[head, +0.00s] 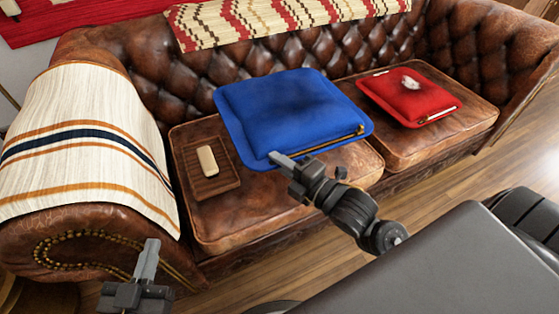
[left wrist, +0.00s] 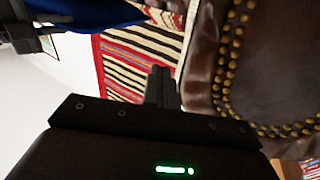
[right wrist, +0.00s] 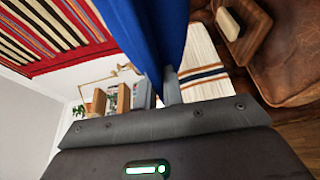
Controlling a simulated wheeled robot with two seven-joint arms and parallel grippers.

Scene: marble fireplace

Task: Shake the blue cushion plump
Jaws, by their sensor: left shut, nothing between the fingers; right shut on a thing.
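The blue cushion (head: 290,105) shows over the left seat of the brown leather sofa, with a gold-coloured strip along its near edge. My right gripper (head: 281,158) is shut on its near-left corner. In the right wrist view the blue cloth (right wrist: 155,35) passes between the two fingers. Whether the cushion touches the seat is hard to tell. My left gripper (head: 148,252) is shut and empty in front of the sofa's left arm, well apart from the cushion. Its closed fingers show in the left wrist view (left wrist: 160,80), with part of the cushion (left wrist: 85,12) at the top left.
A wooden tray (head: 228,183) with a pale block (head: 208,160) lies on the seat left of the cushion. A red cushion (head: 408,98) with a whitish tuft lies on the right seat. A striped throw (head: 85,140) covers the sofa's left arm; a patterned one (head: 260,22) covers the back.

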